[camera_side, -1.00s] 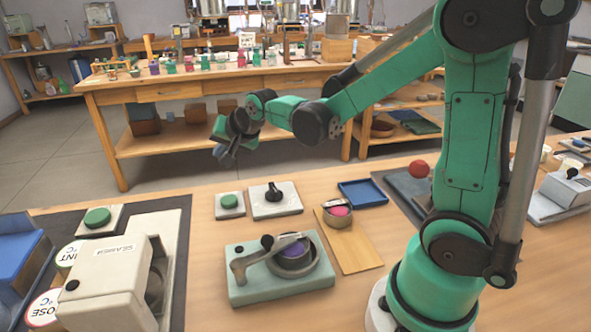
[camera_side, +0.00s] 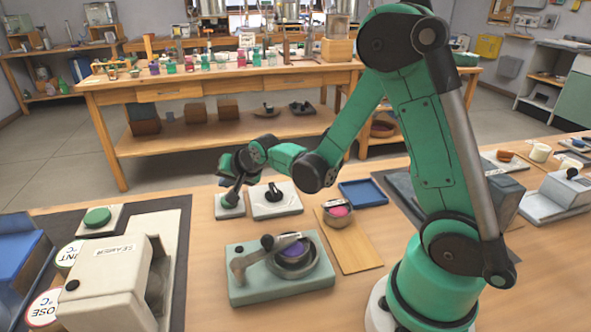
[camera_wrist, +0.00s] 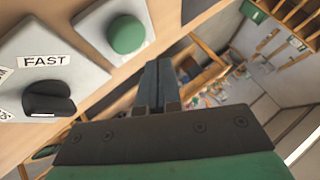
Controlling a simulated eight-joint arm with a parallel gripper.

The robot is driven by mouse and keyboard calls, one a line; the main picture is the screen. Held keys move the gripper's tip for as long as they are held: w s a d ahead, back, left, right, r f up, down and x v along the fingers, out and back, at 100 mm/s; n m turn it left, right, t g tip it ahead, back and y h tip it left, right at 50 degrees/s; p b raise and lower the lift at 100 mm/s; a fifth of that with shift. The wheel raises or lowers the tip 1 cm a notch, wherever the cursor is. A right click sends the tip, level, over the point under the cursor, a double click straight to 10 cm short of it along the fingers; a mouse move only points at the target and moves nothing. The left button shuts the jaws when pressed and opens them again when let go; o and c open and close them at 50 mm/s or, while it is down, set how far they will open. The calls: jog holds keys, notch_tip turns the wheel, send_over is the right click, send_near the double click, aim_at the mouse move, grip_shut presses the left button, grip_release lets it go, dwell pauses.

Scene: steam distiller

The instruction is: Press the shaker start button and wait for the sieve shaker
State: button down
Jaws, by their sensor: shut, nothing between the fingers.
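A round green button on a pale square base (camera_side: 229,213) stands behind the grinder-like device. In the side view my gripper (camera_side: 229,203) points down over this base and hides the button. The green button (camera_wrist: 126,34) shows in the wrist view, up and left of my shut, empty fingers (camera_wrist: 157,66). I cannot tell whether the fingertips touch it; its cap looks clear of them in the wrist view. Right of it is a pale plate (camera_side: 283,205) with a black knob (camera_side: 273,192). In the wrist view the black knob (camera_wrist: 50,98) sits near a "FAST" label (camera_wrist: 46,61).
A pale green device (camera_side: 270,288) with a lever and a bowl stands in front. A second green button (camera_side: 97,217) is at the left, behind a grey box (camera_side: 112,280). A wooden board (camera_side: 352,252) and a blue tray (camera_side: 363,193) lie to the right.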

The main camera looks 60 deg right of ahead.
jog(key=shift+f, duration=0.75)
jog(key=shift+f, duration=0.1)
dwell(1.5)
jog(key=shift+f, duration=0.3)
jog(key=shift+f, duration=0.45)
dwell(0.6)
jog(key=shift+r, duration=0.9)
jog(key=shift+r, duration=2.5)
